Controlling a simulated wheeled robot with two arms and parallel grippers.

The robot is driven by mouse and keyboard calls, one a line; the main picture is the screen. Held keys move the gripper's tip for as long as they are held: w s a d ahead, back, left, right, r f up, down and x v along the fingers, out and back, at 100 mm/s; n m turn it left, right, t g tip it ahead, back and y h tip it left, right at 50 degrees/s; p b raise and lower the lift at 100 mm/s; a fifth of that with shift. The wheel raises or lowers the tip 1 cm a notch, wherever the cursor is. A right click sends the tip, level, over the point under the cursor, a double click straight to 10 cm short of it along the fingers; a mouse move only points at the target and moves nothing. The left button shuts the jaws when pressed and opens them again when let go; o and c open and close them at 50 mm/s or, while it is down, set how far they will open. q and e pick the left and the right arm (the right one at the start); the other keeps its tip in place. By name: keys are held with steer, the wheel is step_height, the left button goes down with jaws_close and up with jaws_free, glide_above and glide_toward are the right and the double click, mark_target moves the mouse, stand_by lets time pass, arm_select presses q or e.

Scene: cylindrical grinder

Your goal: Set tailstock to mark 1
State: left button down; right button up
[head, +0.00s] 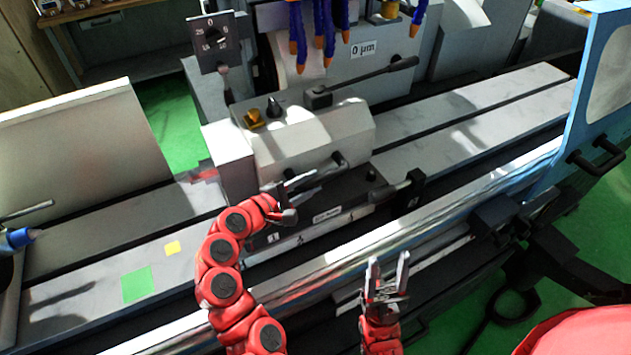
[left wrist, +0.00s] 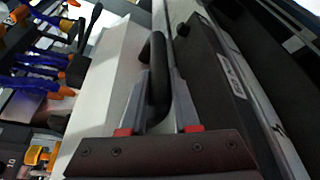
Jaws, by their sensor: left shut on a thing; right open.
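The tailstock (head: 285,146) is a pale grey block with a yellow knob and a black knob on top. It sits on the grey table rails at mid-picture. A black bar handle (head: 338,163) is on its front; it also shows in the left wrist view (left wrist: 158,75). My left gripper (head: 305,183) is shut on this handle, whose bar lies between the two fingers in the left wrist view (left wrist: 160,108). A strip with small numbered marks (head: 300,239) runs along the dark base below; I cannot read them all. My right gripper (head: 388,268) is open and empty, in front of the rail.
A black lever clamp (head: 410,186) stands on the rail right of the tailstock. Blue and orange hoses (head: 318,35) hang behind it. A blue door (head: 600,85) stands at the right. Green and yellow patches (head: 137,285) mark the clear table at the left.

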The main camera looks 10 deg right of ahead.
arm_select(q)
steer(key=shift+f, duration=0.2)
steer(key=c, duration=0.8)
jaws_free()
steer(key=shift+o, duration=0.7)
steer(key=shift+w+d, duration=0.1)
steer(key=shift+w, duration=0.05)
steer(key=shift+r, duration=0.1)
